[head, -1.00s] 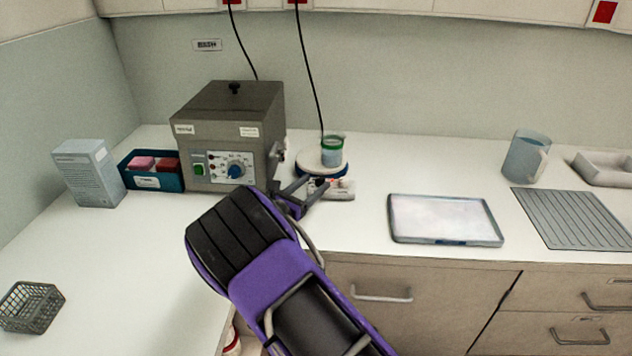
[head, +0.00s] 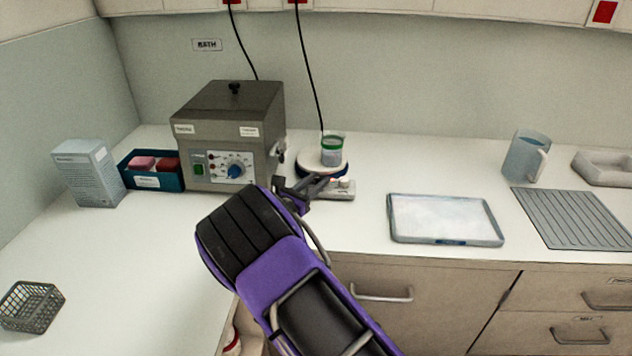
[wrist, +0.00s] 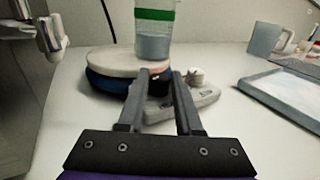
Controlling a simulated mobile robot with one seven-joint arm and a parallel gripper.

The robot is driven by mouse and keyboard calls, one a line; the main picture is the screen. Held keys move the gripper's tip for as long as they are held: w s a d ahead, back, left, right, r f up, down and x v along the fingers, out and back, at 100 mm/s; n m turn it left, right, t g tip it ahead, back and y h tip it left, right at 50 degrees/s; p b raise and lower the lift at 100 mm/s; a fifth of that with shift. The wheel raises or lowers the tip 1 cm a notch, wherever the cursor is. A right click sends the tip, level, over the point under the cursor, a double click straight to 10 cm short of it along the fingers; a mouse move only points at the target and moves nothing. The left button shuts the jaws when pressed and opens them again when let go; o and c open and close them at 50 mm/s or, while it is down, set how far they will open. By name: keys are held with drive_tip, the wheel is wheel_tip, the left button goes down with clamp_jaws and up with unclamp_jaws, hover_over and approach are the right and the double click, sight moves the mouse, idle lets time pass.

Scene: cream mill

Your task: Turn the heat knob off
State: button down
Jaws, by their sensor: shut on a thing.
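The hot plate has a round pale top over a blue body (head: 309,172), with a low grey control panel (head: 345,192) in front; its top (wrist: 113,62) and panel (wrist: 195,100) also show in the wrist view. A beaker (head: 332,150) with a green band stands on it. My gripper (wrist: 159,74) is shut on a small knob at the left of the panel, mostly hidden between the fingertips. A second white knob (wrist: 196,76) stands free just right of the fingers. I cannot read any label that tells which knob is heat. In the head view my gripper (head: 322,182) reaches over the panel.
A grey bath box (head: 230,135) with its own blue dial (head: 236,171) stands close on the left. A shallow tray (head: 445,220) lies to the right, with a jug (head: 526,155) and a ribbed mat (head: 572,218) beyond. Counter between panel and tray is clear.

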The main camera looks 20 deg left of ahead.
drive_tip(key=shift+n+y, duration=0.3)
drive_tip(key=shift+y, duration=0.2)
drive_tip(key=shift+d+n+t+y, duration=0.15)
drive_tip(key=shift+n+y, duration=0.45)
drive_tip(key=shift+y, duration=0.3)
drive_tip(key=shift+d+n+t+y, duration=0.15)
drive_tip(key=shift+n+y, duration=0.45)
drive_tip(key=shift+y, duration=0.3)
drive_tip(key=shift+a, duration=0.1)
drive_tip(key=c, duration=0.6)
unclamp_jaws()
drive_tip(key=shift+s, duration=0.1)
drive_tip(key=s, duration=1.7)
drive_tip(key=shift+s, duration=0.15)
